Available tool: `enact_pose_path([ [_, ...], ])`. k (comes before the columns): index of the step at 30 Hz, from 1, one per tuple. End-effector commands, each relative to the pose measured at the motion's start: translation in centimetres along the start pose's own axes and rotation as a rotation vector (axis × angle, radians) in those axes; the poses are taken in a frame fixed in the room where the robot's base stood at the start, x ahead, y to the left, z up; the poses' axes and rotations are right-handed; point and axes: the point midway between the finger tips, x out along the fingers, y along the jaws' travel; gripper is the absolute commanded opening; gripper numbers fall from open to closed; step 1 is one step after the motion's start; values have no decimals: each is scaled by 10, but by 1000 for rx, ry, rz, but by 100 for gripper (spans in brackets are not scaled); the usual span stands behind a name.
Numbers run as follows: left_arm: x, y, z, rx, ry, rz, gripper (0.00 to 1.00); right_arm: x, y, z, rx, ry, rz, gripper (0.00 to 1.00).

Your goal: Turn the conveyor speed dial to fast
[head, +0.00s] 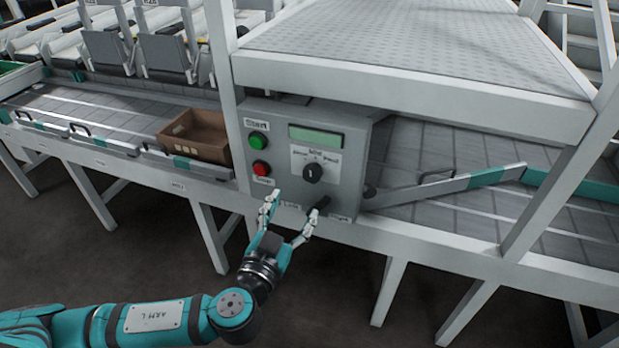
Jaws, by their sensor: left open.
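The speed dial (313,173) is a black round knob on the front of a grey control box (352,137). A light mark on it stands roughly upright. A white label plate with small, unreadable print surrounds it. My left gripper (291,207) is open in front of the lower part of the box, below and a little left of the dial. Its two fingers are spread and point up towards the box. I see nothing between them, and they are apart from the dial. A dark knob or switch (323,203) by the right fingertip is partly hidden. My right gripper is out of view.
A brown crate (196,136) stands on the conveyor to the left. A white platform (420,85) overhangs the box. A slanted rail (450,187) lies right.

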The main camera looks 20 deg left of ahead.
Motion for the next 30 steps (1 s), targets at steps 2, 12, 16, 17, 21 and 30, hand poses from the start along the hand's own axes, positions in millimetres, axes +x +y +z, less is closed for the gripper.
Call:
enact_pose_path([
  [2, 19, -1, -3, 0, 4, -3, 62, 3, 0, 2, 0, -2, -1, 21],
  [12, 83, 0, -1, 1, 1, -2, 62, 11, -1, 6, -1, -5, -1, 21],
  [16, 96, 0, 0, -1, -1, 0, 62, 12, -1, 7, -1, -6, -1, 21],
  [17, 97, 0, 0, -1, -1, 1, 62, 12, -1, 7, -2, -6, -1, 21],
  [21, 101, 0, 0, 0, -1, 0, 62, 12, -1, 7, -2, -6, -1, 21],
  [30, 101, 0, 1, 0, -2, 0, 51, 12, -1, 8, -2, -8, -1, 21],
])
